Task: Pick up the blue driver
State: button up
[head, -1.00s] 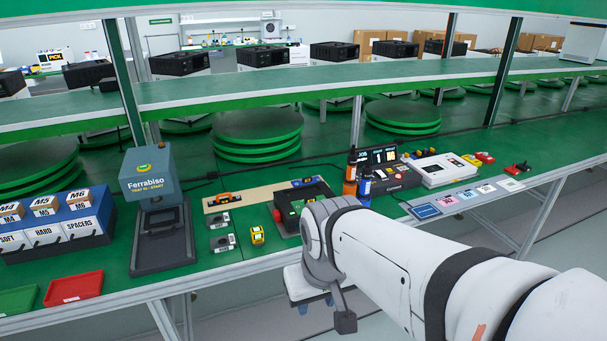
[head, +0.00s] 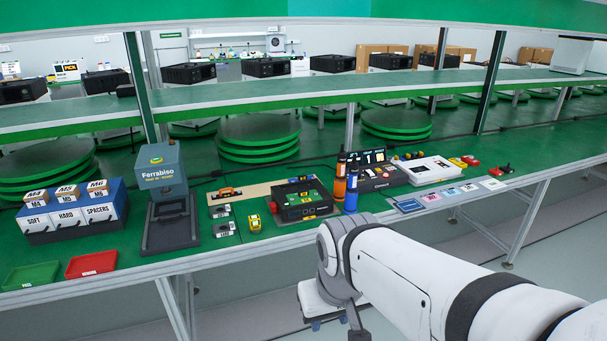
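The blue driver (head: 351,197), with a dark upper part, stands upright near the front edge of the green bench. The orange driver (head: 340,184) stands close behind it to the left; they overlap in the view. My arm comes in from the lower right, and its end is below and in front of the blue driver, apart from it. At that end a grey part of my gripper (head: 354,318) hangs down, cut by the bottom edge. Its fingertips do not show clearly, so I cannot see its opening. Nothing visible is held.
A black fixture (head: 302,208) with a green board stands left of the drivers. To their right are a dark console (head: 378,178), a white device (head: 431,170) and a row of coloured cards. The Ferrabiso stand (head: 168,190), bins, and red (head: 91,263) and green trays are left.

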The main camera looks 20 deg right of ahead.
aim_at(352, 188)
jog(key=z, duration=0.05)
jog(key=i, duration=1.4)
jog(key=u, duration=0.05)
